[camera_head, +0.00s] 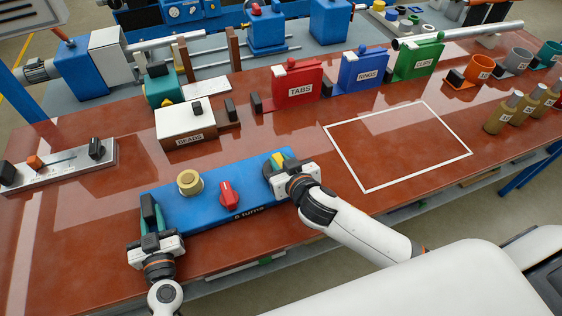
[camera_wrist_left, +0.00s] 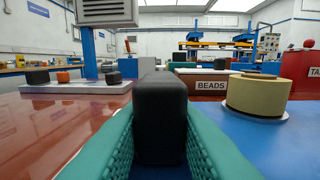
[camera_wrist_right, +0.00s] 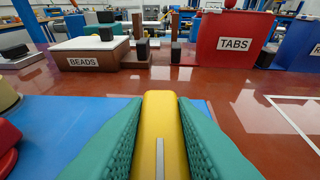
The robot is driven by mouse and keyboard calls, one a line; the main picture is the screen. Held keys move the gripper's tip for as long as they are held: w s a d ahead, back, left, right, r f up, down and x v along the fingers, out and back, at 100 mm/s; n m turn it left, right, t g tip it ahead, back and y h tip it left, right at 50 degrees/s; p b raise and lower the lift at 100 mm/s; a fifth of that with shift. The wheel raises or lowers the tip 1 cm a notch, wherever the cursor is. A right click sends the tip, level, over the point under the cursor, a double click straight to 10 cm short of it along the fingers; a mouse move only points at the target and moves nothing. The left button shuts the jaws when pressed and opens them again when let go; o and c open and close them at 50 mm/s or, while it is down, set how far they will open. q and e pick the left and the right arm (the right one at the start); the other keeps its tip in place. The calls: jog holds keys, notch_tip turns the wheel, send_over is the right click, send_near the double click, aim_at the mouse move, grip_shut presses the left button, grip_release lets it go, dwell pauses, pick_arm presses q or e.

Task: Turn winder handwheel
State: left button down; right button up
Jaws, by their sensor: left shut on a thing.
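The blue winder base (camera_head: 205,205), marked "6 turns", lies on the red-brown table. It carries a tan round bushing (camera_head: 190,182) and a red pointer knob (camera_head: 228,195); no handwheel is clearly recognisable. My left gripper (camera_head: 152,228) is shut on an upright black block (camera_wrist_left: 160,115) at the base's left end, with teal pads against both sides. My right gripper (camera_head: 283,168) is at the right end, its pads pressed along a yellow piece (camera_wrist_right: 162,130) with a pale stripe. The bushing also shows in the left wrist view (camera_wrist_left: 257,95).
A white BEADS box (camera_head: 185,122) stands behind the base. Red TABS (camera_head: 297,87), blue RINGS (camera_head: 362,70) and green CLIPS (camera_head: 420,58) holders stand further right. A white-outlined area (camera_head: 447,132) is empty. A slider panel (camera_head: 62,167) lies at the left.

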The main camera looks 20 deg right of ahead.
jog(key=shift+c, duration=1.3)
